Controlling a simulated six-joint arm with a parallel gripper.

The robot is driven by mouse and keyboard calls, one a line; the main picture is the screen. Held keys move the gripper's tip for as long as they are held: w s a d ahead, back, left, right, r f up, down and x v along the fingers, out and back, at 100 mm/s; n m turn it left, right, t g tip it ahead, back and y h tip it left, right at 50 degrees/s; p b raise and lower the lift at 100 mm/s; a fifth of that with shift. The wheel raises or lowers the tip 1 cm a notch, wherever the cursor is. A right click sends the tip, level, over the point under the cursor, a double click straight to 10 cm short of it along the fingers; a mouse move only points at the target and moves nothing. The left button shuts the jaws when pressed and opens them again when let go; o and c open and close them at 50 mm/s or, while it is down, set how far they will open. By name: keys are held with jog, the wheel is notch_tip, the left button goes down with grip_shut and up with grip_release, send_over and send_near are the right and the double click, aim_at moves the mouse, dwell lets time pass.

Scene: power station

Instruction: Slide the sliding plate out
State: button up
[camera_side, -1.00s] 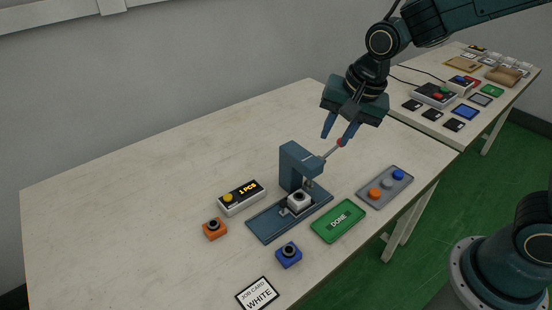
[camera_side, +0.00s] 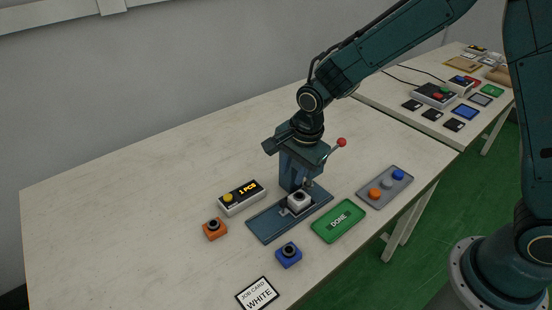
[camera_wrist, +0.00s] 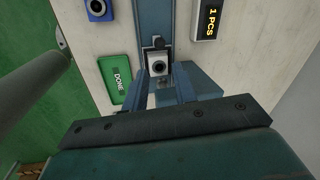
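A blue-grey press (camera_side: 291,175) stands on the table with a red-knobbed lever (camera_side: 342,142) raised to the right. A sliding plate (camera_side: 295,209) lies on its long base rail (camera_side: 266,227). A white block (camera_side: 299,201) with a black round top sits on the plate under the press head; the wrist view also shows the block (camera_wrist: 158,67). My gripper (camera_wrist: 162,78) is open and empty, its two fingers spread on either side of the line to the block. In the side view the gripper is over the press and its fingertips are partly hidden.
Near the rail are an orange block (camera_side: 214,229), a blue block (camera_side: 288,255), a counter box reading "1 PCS" (camera_side: 242,198) and a green DONE plate (camera_side: 338,221). A grey tray (camera_side: 372,201) holds coloured round pieces. A job card (camera_side: 257,295) reads WHITE. The left tabletop is clear.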

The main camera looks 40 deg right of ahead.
aim_at(284, 201)
jog(key=shift+w+a+f, duration=0.1)
jog(key=shift+w+f, duration=0.3)
jog(key=shift+f, duration=1.85)
jog(key=shift+w+a+f, duration=0.1)
jog(key=shift+w+f, duration=0.35)
jog(key=shift+f, duration=1.75)
jog(key=shift+w+f, duration=0.4)
jog(key=shift+f, duration=1.85)
grip_shut()
